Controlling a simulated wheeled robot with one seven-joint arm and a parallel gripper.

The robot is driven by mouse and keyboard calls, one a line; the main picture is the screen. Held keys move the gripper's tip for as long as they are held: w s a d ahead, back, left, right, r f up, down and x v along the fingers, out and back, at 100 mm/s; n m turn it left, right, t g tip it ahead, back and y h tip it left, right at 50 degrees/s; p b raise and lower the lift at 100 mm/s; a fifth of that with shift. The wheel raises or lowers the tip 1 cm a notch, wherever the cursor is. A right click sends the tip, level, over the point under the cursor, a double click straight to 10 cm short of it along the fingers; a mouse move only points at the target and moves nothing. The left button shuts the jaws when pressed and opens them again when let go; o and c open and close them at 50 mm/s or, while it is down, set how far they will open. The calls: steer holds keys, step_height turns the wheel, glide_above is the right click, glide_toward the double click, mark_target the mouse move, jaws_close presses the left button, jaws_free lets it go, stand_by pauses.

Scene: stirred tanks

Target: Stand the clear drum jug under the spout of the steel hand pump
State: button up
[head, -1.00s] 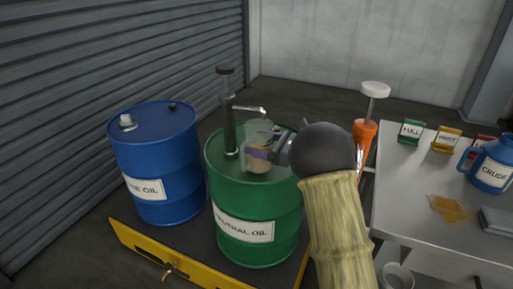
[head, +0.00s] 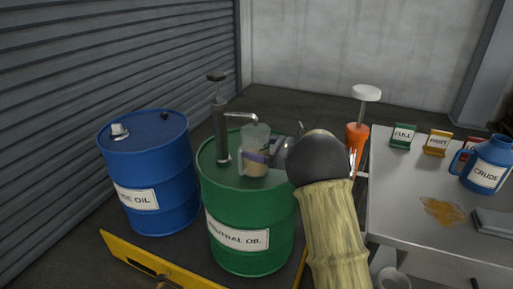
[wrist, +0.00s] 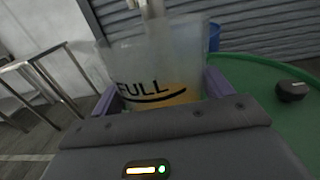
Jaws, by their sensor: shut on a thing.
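The clear drum jug (head: 255,143) is upright over the green drum's top, with amber liquid low inside. In the wrist view the jug (wrist: 150,60) bears a FULL mark and line. My gripper (wrist: 160,95) is shut on the jug, a purple finger on each side; in the head view it reaches in from the right. The steel hand pump (head: 221,125) stands on the green neutral oil drum (head: 250,215). Its spout (head: 241,116) ends above the jug's mouth in the head view. I cannot tell whether the jug's base touches the drum top.
A blue drum (head: 150,180) stands left, behind a yellow-edged platform (head: 155,268). At right, a grey table (head: 400,190) holds coloured cards, a blue crude jug (head: 487,165) and an amber spill (head: 442,211). An orange plunger-like device (head: 357,135) stands beside it. A dark cap (wrist: 291,91) sits on the drum top.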

steer(key=shift+f, duration=0.15)
steer(key=o, duration=1.2)
steer(key=shift+f, duration=0.1)
